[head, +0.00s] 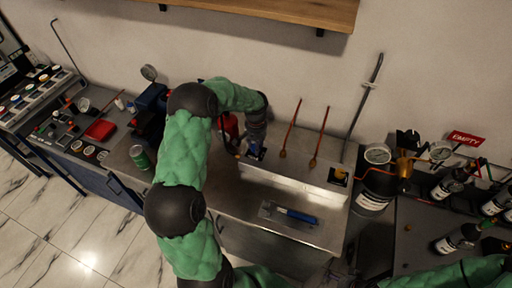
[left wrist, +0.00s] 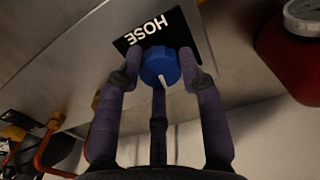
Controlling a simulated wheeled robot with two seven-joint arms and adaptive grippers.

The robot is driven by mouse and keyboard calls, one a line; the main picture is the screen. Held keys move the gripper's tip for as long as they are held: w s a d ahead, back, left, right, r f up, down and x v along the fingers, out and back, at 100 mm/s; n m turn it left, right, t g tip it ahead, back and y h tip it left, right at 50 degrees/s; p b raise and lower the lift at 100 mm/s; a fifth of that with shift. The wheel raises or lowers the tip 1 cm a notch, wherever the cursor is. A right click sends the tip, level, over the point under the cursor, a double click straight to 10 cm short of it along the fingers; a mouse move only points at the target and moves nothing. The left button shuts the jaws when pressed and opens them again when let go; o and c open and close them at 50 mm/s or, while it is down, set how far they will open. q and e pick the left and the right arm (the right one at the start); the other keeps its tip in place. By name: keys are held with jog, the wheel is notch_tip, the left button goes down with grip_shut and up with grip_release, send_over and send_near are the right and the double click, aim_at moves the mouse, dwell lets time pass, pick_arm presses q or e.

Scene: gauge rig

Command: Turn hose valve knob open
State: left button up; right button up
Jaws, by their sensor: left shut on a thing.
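The blue hose valve knob (left wrist: 160,64) has a white pointer mark and sits on a metal panel beside a black label reading HOSE (left wrist: 148,30). My left gripper (left wrist: 158,76) is shut on the knob, its dark fingers around it. In the head view my left gripper (head: 254,146) reaches down to the left end of the pale metal box (head: 290,188); its fingers largely hide the knob there. My right arm (head: 455,277) shows at the lower right. Dark parts near the bottom edge may be its gripper, but its jaws are unclear.
A blue-handled tool (head: 297,215) lies on the bench in front of the box. A gauge with orange tubing (head: 378,155) and dark bottles (head: 455,238) stand to the right. A green can (head: 139,157) is left of my arm.

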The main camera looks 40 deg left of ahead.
pick_arm(q)
jog(key=shift+n, duration=0.9)
jog(key=o, duration=1.1)
jog(key=shift+o, duration=0.2)
notch_tip(320, 180, up, 12)
